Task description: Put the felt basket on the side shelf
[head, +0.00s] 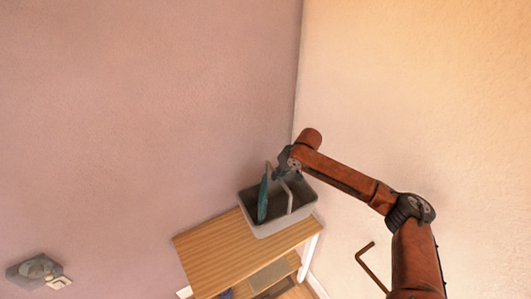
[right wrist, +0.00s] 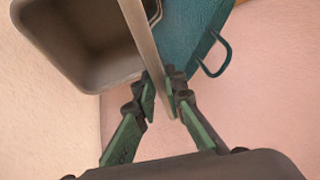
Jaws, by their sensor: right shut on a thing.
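The grey felt basket (head: 271,228) is at the far right corner of the side shelf's wooden top (head: 215,255), near the wall corner. I cannot tell whether it rests on the top or hangs just above it. My right gripper (head: 289,174) is above the basket, shut on its upright strap handle. In the right wrist view my fingers (right wrist: 163,97) clasp this pale strap (right wrist: 141,32), with the basket's open inside (right wrist: 80,45) to the left. A teal piece with a loop (right wrist: 190,32) rises beside the strap; it appears to stand in the basket (head: 263,200). My left gripper is not visible.
The left front of the wooden top is bare. Lower boards under it hold a few partly hidden things. A bent brown bar (head: 369,268) is at the right. An unclear grey thing (head: 35,270) is at the lower left. Walls meet close behind the basket.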

